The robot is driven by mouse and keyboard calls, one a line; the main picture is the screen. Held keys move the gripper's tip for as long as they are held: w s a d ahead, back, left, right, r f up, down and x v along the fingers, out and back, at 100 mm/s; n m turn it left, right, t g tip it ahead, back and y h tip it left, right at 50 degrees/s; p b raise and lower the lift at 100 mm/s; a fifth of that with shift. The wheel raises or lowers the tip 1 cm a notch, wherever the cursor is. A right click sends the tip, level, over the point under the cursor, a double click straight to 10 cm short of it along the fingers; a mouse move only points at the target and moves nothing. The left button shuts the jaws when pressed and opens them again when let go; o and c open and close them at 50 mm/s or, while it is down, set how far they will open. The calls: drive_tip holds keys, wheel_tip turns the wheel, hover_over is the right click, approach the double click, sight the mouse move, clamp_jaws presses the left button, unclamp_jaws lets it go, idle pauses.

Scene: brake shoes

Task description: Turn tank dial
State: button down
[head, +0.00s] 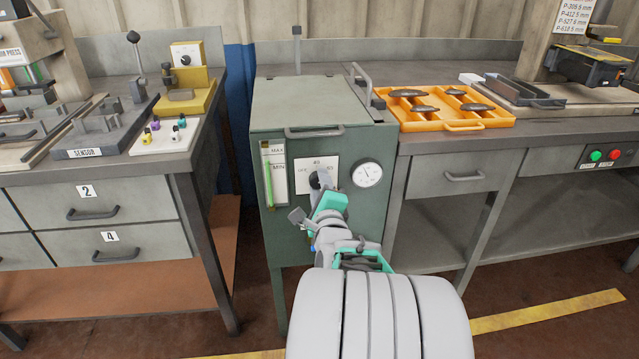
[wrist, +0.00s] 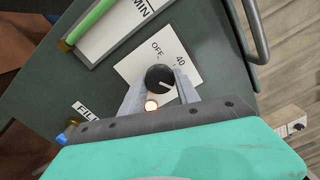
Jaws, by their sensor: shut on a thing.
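The tank dial is a round black knob (head: 314,180) on a white label plate on the front of the green tank cabinet (head: 285,230). In the wrist view the dial (wrist: 159,76) sits between the fingertips, with "OFF" and "40" printed beside it. A white mark on the dial points toward the lower right of that view. My gripper (head: 319,184) reaches the cabinet front from below and is shut on the dial. It also shows in the wrist view (wrist: 161,90), one grey finger on each side of the dial. My gripper partly hides the dial and plate in the head view.
A round gauge (head: 367,174) is right of the dial, and a green level tube (head: 268,178) is left. A handle (head: 314,132) juts out above. A workbench with drawers (head: 90,210) stands left; another with an orange tray (head: 445,126) stands right.

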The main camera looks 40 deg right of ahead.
idle(0.3)
drive_tip(key=c, duration=0.9)
unclamp_jaws()
drive_tip(key=v, duration=0.7)
drive_tip(key=shift+s+a+p, duration=0.2)
drive_tip(key=shift+s+p, duration=0.15)
